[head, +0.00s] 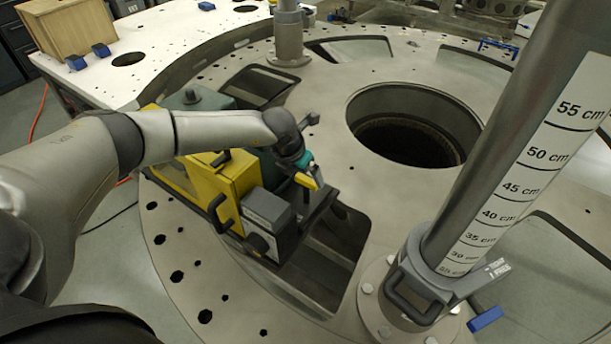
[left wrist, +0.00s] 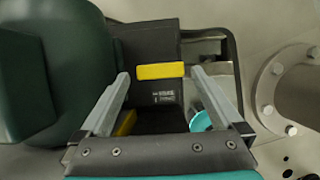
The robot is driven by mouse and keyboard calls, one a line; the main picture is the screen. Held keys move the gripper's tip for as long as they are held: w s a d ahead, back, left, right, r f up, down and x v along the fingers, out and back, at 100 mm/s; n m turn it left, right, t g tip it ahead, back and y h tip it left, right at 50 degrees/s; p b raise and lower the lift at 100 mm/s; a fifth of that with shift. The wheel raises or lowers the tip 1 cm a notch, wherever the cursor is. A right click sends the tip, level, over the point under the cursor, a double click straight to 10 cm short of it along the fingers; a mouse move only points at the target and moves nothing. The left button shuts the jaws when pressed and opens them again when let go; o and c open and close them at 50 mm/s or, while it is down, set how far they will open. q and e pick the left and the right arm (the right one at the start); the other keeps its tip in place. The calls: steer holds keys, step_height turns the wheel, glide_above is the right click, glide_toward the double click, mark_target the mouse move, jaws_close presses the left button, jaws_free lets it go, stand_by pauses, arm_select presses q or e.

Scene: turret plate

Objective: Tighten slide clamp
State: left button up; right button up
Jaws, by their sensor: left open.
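A yellow and grey machine (head: 225,185) sits on the turret plate (head: 385,205). My left gripper (head: 312,178) is over its right side. A small yellow bar (head: 307,182), perhaps the slide clamp's handle, shows at the gripper's tips. In the left wrist view the yellow bar (left wrist: 160,71) lies across the gap between the open fingertips of my left gripper (left wrist: 160,76). I cannot tell whether they touch it. A dark labelled block (left wrist: 155,95) lies behind the bar, and a teal round part (left wrist: 201,121) is near the right finger. My right gripper is not in view.
A post with a centimetre scale (head: 515,165) stands at the right, with a grey collar (head: 425,290) at its foot. A large round hole (head: 415,125) and a rectangular opening (head: 335,255) break the plate. A wooden box (head: 68,28) stands back left.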

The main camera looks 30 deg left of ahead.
arm_select(q)
steer(key=shift+x, duration=1.05)
steer(key=c, duration=1.2)
